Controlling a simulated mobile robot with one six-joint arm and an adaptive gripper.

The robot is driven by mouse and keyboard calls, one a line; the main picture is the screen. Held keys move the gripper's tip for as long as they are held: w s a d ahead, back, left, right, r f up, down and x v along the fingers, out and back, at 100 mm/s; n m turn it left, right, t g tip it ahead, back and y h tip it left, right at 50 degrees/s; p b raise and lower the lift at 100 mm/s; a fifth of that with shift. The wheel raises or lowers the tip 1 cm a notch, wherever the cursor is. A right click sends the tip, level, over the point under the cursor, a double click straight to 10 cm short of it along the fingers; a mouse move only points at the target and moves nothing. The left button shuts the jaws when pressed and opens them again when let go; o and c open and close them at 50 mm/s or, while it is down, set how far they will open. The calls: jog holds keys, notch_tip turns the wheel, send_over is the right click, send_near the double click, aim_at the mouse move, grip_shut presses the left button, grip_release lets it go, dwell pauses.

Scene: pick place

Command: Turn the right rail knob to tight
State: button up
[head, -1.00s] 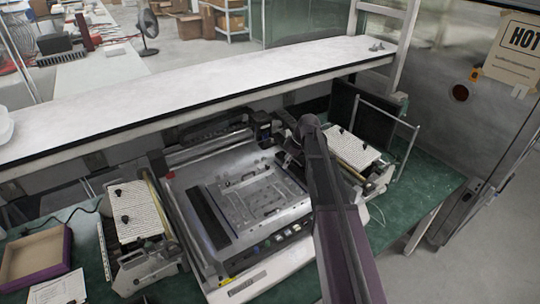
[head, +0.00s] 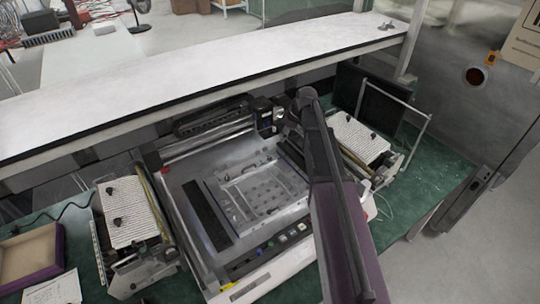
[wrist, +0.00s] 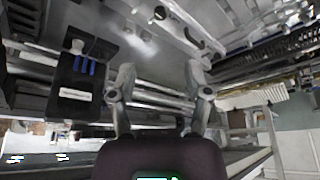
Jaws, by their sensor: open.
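A printer-like machine (head: 205,263) stands on the green bench, with a flat metal plate and rails (head: 262,190) inside it. To its right is a unit with a white ribbed plate (head: 352,138) bearing small dark knobs (head: 373,136). I cannot tell which knob is the right rail knob, nor whether it is tight. My arm reaches over the machine's right side; its gripper is hidden in the head view. In the wrist view my gripper (wrist: 160,68) is open, its two fingers spread with nothing between them, close to metal rails and machine parts.
A long white shelf (head: 200,80) runs above the back of the bench. A second ribbed plate with dark knobs (head: 131,209) stands left of the machine. A cardboard-coloured tray (head: 28,255) is at far left. A bent metal frame (head: 405,105) rises at the right.

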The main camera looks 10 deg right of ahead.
aim_at(270, 157)
jog(key=shift+f, duration=0.2)
jog(key=b+x, duration=1.2)
jog(key=x, duration=0.1)
jog(key=shift+w+a+f+b, duration=0.1)
jog(key=shift+a+f+b, duration=0.1)
jog(key=shift+b, duration=0.15)
dwell(0.4)
dwell(0.3)
jog(key=shift+d, duration=0.1)
grip_shut()
